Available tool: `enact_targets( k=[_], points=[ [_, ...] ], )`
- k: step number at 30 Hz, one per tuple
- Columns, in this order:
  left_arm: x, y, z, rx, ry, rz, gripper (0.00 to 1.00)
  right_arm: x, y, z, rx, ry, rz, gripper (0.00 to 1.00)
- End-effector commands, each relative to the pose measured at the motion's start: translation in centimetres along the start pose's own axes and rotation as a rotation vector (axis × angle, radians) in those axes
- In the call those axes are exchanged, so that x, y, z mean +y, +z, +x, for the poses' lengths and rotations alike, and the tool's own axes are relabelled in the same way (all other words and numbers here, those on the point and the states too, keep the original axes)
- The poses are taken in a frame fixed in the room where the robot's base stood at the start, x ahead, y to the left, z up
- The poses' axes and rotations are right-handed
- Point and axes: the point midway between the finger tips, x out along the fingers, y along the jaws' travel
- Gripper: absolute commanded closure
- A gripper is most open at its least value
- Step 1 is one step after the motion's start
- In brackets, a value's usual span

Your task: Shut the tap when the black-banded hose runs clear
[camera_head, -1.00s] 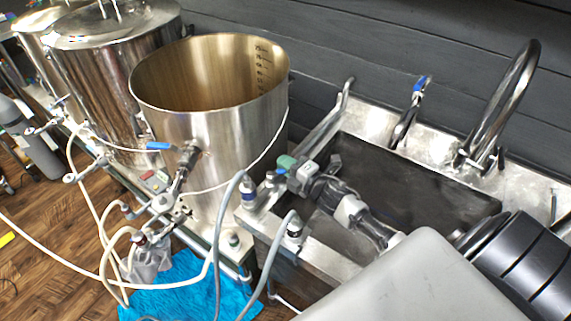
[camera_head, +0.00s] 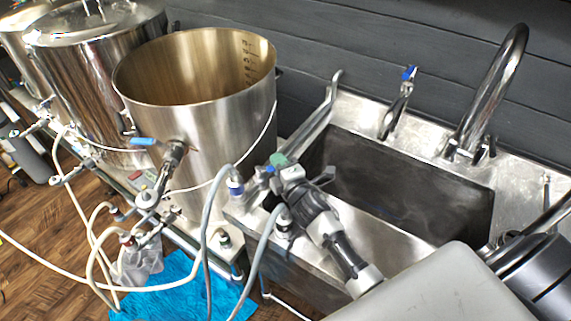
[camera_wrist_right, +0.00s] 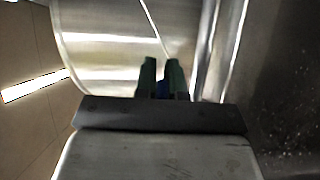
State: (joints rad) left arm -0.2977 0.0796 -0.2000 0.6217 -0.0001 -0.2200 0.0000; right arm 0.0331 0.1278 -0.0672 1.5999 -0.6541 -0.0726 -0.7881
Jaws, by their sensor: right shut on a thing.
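My right gripper (camera_head: 275,165) has green fingertips and is at the left end of the sink. The black-banded hose (camera_head: 262,248) is grey and rises to a dark-banded end (camera_head: 284,218) at the sink's front left edge, below my right wrist. A second grey hose (camera_head: 207,245) ends in a blue-banded fitting (camera_head: 235,186) to its left. I see no stream of liquid. My left gripper is out of view.
An open steel kettle (camera_head: 200,130) with a blue-lever valve (camera_head: 150,142) stands left of the sink (camera_head: 400,190). A blue-handled tap (camera_head: 408,74) and a curved faucet (camera_head: 500,80) stand behind the sink. Pale hoses and a blue cloth (camera_head: 160,290) lie below.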

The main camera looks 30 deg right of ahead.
Motion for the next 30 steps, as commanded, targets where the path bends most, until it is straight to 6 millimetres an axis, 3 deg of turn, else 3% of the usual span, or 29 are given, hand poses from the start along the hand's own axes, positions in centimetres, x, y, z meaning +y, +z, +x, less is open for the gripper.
enact_targets(
  k=[12, 13, 18, 26, 30],
  points=[
    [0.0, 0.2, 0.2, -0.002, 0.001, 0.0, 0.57, -0.2, 0.0, -0.3, -0.027, -0.006, 0.001, 1.0],
    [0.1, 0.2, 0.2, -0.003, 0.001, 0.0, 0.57, -0.2, 0.0, -0.3, -0.027, -0.006, 0.001, 0.88],
    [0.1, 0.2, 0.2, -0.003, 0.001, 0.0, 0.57, -0.1, 0.1, -0.3, -0.027, -0.005, 0.0, 0.65],
    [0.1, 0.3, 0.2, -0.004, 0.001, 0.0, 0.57, 0.1, 0.1, -0.2, -0.028, -0.002, -0.001, 0.65],
    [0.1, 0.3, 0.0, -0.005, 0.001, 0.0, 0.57, 1.3, 0.2, -0.2, -0.027, 0.0, -0.004, 0.65]
  ],
)
